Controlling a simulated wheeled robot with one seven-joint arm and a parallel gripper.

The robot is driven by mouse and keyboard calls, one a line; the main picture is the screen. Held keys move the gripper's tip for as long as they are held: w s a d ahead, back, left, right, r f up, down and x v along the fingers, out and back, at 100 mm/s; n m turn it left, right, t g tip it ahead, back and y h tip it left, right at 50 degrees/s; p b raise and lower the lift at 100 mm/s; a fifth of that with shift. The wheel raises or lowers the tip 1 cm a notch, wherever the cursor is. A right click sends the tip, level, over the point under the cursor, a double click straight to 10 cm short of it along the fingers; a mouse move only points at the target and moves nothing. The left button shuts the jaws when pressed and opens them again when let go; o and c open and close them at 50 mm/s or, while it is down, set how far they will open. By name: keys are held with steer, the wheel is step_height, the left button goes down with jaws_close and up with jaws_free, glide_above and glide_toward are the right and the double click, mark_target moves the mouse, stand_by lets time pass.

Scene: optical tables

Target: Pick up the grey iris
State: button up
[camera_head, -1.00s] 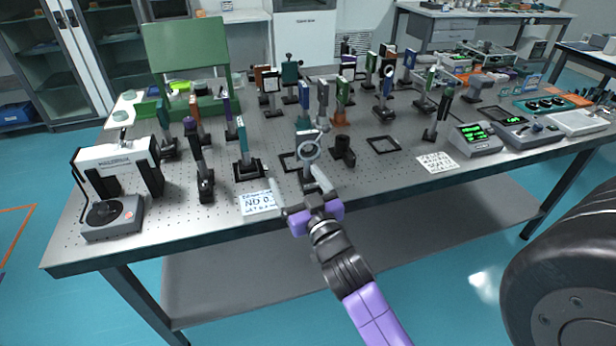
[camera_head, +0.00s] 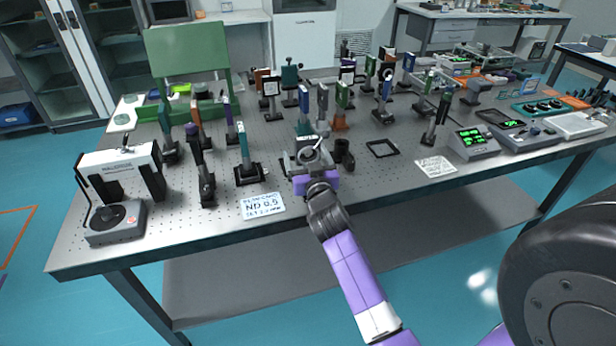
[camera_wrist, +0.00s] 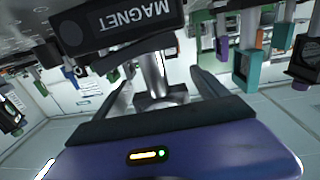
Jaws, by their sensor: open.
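The grey iris (camera_head: 310,145) is a small grey ring with a lever, standing near the front edge of the optical table, at the middle. My gripper (camera_head: 313,165) is directly in front of it and overlaps its lower part in the head view. In the upside-down wrist view, my open gripper (camera_wrist: 158,90) has one finger on each side of a shiny metal post (camera_wrist: 153,70). The post seems to belong to the iris; I cannot tell whether the fingers touch it. A black base marked MAGNET (camera_wrist: 130,18) lies close by in the wrist view.
A short black holder (camera_head: 343,155) stands just right of the iris. A square black frame (camera_head: 382,149) lies farther right. A teal-plated mount (camera_head: 245,160) and the ND 0.5 card (camera_head: 263,206) are to the left. Several post-mounted optics crowd the table (camera_head: 300,205) behind.

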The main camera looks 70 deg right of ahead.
steer(key=shift+w, duration=0.1)
jaws_close()
steer(key=shift+d+r, duration=0.1)
steer(key=shift+r, duration=0.15)
stand_by(0.3)
